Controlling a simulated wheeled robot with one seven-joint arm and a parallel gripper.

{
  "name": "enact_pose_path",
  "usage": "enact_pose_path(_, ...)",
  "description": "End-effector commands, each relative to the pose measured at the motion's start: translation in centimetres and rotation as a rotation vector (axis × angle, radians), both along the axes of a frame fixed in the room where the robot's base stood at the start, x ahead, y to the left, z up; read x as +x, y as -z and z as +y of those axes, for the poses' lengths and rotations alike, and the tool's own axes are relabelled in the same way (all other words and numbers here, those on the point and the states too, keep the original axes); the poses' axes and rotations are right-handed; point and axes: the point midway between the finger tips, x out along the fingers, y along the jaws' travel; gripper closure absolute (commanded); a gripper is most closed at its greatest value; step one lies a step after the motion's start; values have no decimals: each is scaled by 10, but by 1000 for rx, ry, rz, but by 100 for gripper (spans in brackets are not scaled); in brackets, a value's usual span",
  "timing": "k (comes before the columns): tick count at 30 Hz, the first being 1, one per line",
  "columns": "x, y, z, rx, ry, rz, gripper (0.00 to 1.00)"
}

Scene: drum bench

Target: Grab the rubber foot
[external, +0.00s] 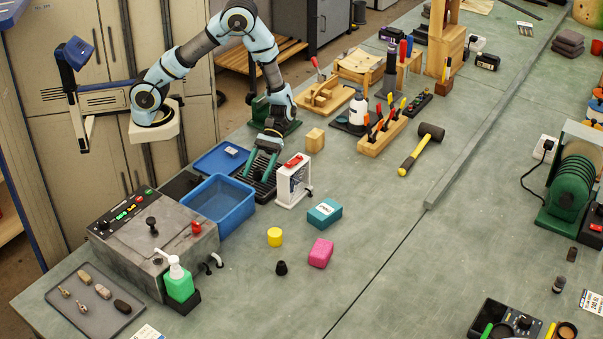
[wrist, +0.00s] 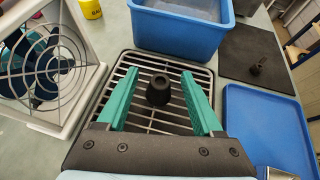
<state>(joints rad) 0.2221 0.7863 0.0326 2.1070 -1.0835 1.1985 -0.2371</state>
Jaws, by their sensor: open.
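A small black tapered rubber foot (wrist: 158,92) stands upright on the dark slatted rack (wrist: 172,63) in the wrist view. My gripper (wrist: 158,76) is open, with one green finger on each side of it and gaps between. In the external view my gripper (external: 257,178) points down over the rack (external: 264,196); the foot there cannot be made out. A second, similar black tapered piece (external: 281,268) stands on the bench near a yellow cap (external: 275,237); it also shows at the top of the wrist view (wrist: 90,9).
A blue bin (external: 230,217) stands just beyond the rack in the wrist view (wrist: 180,38). A white-framed fan (external: 293,184) stands close on the other side. A flat blue tray (external: 221,158) lies nearby. The bench around the pink block (external: 321,253) is mostly clear.

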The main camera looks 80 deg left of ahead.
Motion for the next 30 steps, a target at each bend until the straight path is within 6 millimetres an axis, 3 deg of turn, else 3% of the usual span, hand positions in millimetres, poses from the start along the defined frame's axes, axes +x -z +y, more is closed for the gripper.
enact_pose_path(2, 0, 0, 0, 0, 0, 0, 38)
enact_pose_path(18, 0, 0, 0, 0, 0, 0, 98)
enact_pose_path(30, 0, -1, 0, 0, 0, 0, 100)
